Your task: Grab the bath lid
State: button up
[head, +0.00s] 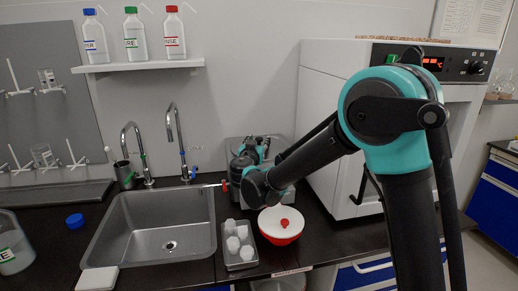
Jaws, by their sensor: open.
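A red bowl with a white lid (270,221) stands on the dark counter just right of the sink. The lid has a red knob (284,223) in its middle and looks closed on the bowl. This is the only clear lid that I see, and I take it for the bath lid. My gripper (241,165) is behind and left of the lid, in front of a grey box. It is small and partly hidden by my own wrist. It is open and apart from the lid; I see nothing held in it.
The grey box (232,145) stands against the wall. A metal tray (240,264) of white cups sits close left of the bowl. The sink (135,230) with two taps lies further left. A large white oven (330,85) closes off the right. Bottles stand on a shelf (140,66).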

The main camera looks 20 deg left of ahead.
jog(key=shift+c, duration=0.2)
grip_shut()
jog(key=shift+r, duration=0.15)
